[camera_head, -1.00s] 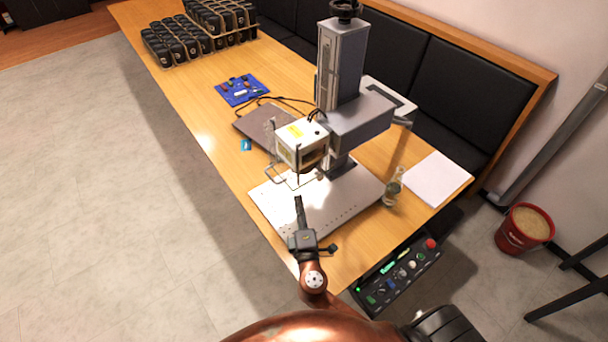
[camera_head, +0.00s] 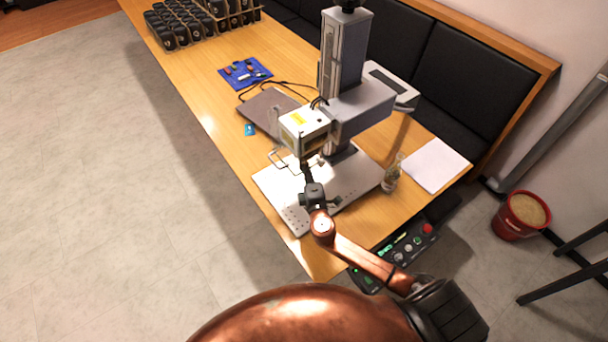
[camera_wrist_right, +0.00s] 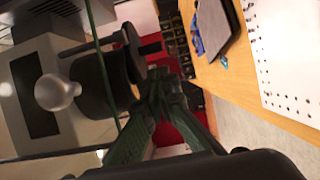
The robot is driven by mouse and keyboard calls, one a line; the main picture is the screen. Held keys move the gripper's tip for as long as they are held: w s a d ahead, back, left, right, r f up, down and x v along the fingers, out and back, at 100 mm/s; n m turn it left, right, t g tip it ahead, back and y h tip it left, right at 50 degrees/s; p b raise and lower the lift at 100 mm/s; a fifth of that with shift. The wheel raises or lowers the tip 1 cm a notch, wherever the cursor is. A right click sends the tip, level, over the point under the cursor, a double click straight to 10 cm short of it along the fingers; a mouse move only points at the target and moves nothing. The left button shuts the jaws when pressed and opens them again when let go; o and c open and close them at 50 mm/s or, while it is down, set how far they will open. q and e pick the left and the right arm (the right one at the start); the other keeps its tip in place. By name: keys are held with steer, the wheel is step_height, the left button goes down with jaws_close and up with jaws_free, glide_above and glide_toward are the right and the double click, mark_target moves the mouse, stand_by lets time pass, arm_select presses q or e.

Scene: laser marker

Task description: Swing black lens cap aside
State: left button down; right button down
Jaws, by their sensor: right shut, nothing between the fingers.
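The laser marker head (camera_head: 305,130), a white box with a yellow label, hangs from a grey column above the perforated metal base plate (camera_head: 275,190). In the right wrist view, a black round lens part (camera_wrist_right: 105,82) projects from the head. A dark piece at its end looks like the black lens cap (camera_wrist_right: 134,66), but cap and lens are hard to separate. The cap is not clear in the head view. My right gripper (camera_head: 305,172) is shut and empty, just below the head. Its fingertips (camera_wrist_right: 160,82) appear close beside the cap; contact cannot be told. My left gripper is out of view.
A thin wire frame (camera_head: 279,160) hangs at the head's front. A small glass bottle (camera_head: 391,177) and a white paper stack (camera_head: 434,165) stand right of the plate. A closed laptop (camera_head: 268,112) lies behind it. A control panel (camera_head: 400,250) is at the table's near edge.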

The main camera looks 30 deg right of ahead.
steer(key=shift+w+d, duration=0.3)
steer(key=shift+d, duration=0.2)
steer(key=shift+w+d, duration=0.3)
steer(key=shift+d, duration=0.2)
steer(key=m+h, duration=0.1)
steer(key=m+g+h+b, duration=0.1)
steer(key=h, duration=0.1)
steer(key=w+d+m+h, duration=0.1)
steer(key=shift+g, duration=0.3)
steer(key=shift+a, duration=0.1)
stand_by(0.6)
